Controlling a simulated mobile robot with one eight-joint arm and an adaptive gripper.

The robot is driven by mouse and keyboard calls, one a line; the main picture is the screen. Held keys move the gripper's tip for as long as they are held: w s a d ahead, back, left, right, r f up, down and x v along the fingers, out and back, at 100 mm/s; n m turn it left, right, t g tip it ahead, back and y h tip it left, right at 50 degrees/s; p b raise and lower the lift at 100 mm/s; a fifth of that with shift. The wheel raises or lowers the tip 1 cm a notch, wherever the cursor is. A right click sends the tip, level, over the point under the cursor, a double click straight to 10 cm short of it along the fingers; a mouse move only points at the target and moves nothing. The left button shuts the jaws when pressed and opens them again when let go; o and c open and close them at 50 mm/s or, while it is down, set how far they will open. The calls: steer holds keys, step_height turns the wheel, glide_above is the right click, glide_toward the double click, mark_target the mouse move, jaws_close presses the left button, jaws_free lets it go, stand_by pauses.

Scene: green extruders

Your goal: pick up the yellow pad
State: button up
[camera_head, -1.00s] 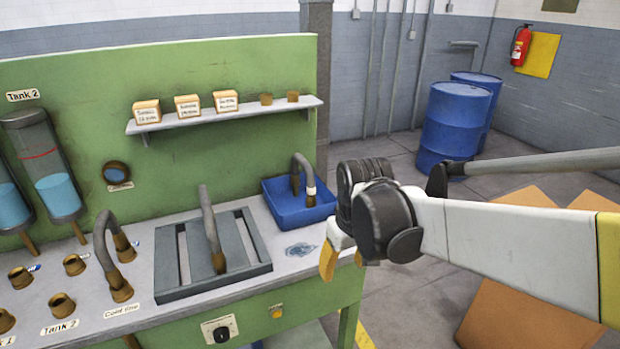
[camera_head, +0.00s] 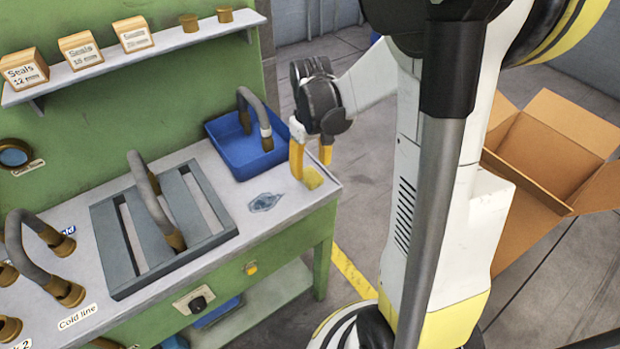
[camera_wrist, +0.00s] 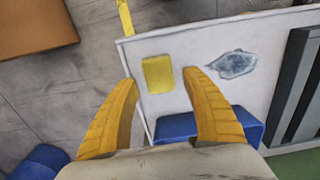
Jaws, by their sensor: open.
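The yellow pad (camera_wrist: 158,75) lies flat on the bench top near its corner, beside a grey-blue stain. In the head view the pad (camera_head: 313,178) shows partly behind my gripper's fingers. My gripper (camera_head: 312,165) has two yellow fingers, spread apart and empty, at the right end of the bench. In the wrist view my gripper (camera_wrist: 162,88) is open, and the pad shows between and a little beyond the fingertips. The fingers appear above the bench; the exact height cannot be told.
A blue tray (camera_head: 228,158) with a bent hose stands behind the stain (camera_head: 265,202). A grey slatted rack (camera_head: 120,262) lies to the left. A shelf (camera_head: 110,60) carries small boxes. An open cardboard box (camera_head: 550,150) stands on the floor at right.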

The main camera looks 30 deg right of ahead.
mark_target(311, 174)
steer(key=f, duration=0.1)
steer(key=f+b, duration=0.1)
steer(key=f, duration=0.1)
steer(key=f+b, duration=0.1)
steer(key=shift+w+d+f, duration=0.15)
steer(key=shift+w+f, duration=0.15)
steer(key=shift+f, duration=0.05)
steer(key=shift+r, duration=0.1)
steer(key=c, duration=0.8)
steer(key=shift+c, duration=0.2)
steer(key=shift+r, duration=0.1)
step_height(311, 174, up, 5)
steer(key=shift+s+d+f+p, duration=0.1)
steer(key=shift+f+p, duration=0.1)
steer(key=shift+p, duration=1.05)
steer(key=s+d+r+p, duration=0.3)
steer(key=s+d+r, duration=0.3)
steer(key=s+d, duration=0.2)
steer(key=shift+s, duration=0.15)
steer(key=shift+r, duration=0.1)
